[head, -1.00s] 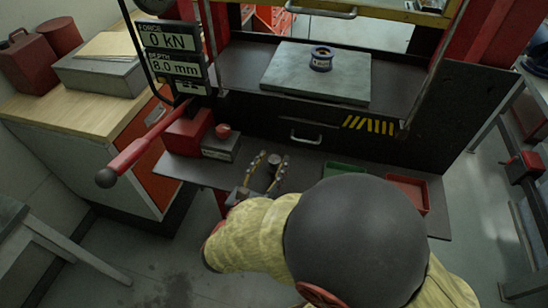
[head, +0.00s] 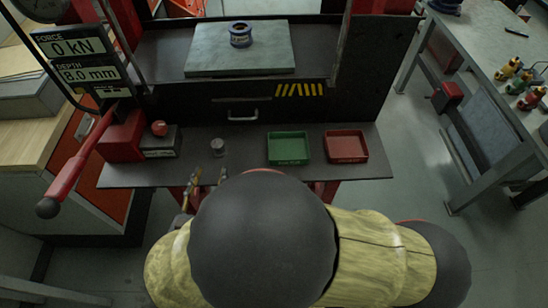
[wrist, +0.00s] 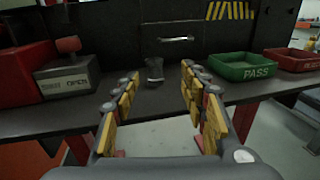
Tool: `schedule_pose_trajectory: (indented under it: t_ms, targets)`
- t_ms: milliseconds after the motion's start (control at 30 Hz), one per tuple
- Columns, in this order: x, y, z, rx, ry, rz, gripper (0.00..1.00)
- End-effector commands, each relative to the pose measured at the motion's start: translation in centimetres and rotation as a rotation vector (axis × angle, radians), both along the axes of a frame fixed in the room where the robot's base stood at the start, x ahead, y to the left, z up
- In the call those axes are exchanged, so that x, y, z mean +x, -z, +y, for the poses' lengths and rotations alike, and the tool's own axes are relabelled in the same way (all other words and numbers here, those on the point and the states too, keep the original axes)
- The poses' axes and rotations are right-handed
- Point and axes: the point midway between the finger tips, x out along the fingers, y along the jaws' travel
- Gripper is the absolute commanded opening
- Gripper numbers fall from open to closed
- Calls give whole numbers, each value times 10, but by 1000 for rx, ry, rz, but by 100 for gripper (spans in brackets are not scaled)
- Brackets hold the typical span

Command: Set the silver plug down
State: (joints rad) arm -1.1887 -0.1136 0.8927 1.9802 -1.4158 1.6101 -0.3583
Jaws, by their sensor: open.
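The silver plug (head: 217,147) stands upright on the dark front shelf (head: 250,178), left of the green tray. It also shows in the wrist view (wrist: 154,72), beyond the fingertips and between them. My gripper (wrist: 155,85) is open and empty, with its yellow-padded fingers spread apart. In the head view the fingers (head: 206,182) show at the shelf's front edge, short of the plug and apart from it. My arm hides part of the shelf edge.
A green PASS tray (head: 288,147) and a red tray (head: 346,146) sit right of the plug. A box with a red button (head: 159,130) and a red lever (head: 80,160) are at the left. A blue-grey ring part (head: 240,35) rests on the press plate (head: 210,62).

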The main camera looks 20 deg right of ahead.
Motion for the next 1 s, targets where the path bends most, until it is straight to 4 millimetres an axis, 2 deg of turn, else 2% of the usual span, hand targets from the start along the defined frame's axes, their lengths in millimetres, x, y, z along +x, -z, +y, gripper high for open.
schedule_pose_trajectory:
  t_ms: [67,167,200,300,433,533,700,900,1000]
  targets:
    - [4,-6,-24,70,85,13,44]
    - [3,-13,-72,224,262,37,44]
    - [-1,-15,-94,303,346,44,44]
    - [-18,-17,-141,521,561,48,44]
    - [-47,-18,-181,819,815,19,44]
    - [-69,-20,-197,1062,992,-34,44]
    - [-94,-33,-203,1495,1238,-182,44]
    - [-101,-68,-195,1994,1406,-427,44]
    - [-99,-87,-193,2180,1434,-533,44]
